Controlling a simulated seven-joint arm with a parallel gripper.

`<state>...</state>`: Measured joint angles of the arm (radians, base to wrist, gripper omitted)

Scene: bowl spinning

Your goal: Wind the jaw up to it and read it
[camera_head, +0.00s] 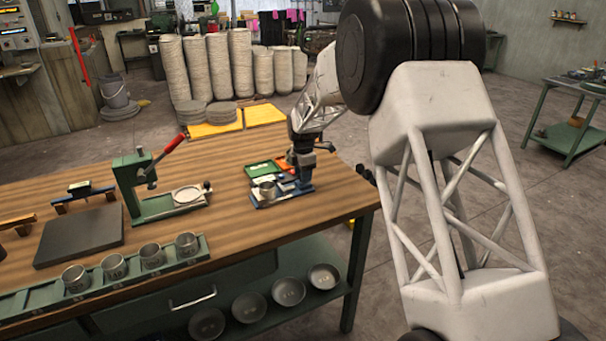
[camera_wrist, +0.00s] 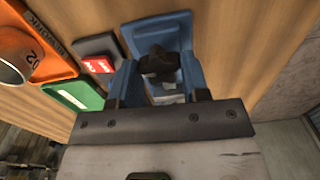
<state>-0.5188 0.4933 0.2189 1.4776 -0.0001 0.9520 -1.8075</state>
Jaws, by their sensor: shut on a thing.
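A blue device (camera_head: 268,203) sits near the table's right end, with a small metal cup (camera_head: 267,188) at its left part. My gripper (camera_head: 304,176) is down at the device's right end, apart from the cup. In the wrist view my gripper (camera_wrist: 160,72) is shut on a dark knob (camera_wrist: 158,62), which stands over the device's blue body (camera_wrist: 157,25). A small grey box with a red display (camera_wrist: 97,60) is beside it; its reading is too small to make out. The cup and any jaw face against it are not clear in the wrist view.
A green tray (camera_head: 258,170) and an orange piece (camera_head: 282,164) lie close behind the device. A green lever press (camera_head: 135,190) with a red handle stands to the left. A rack (camera_head: 108,281) with several metal cups runs along the table's front.

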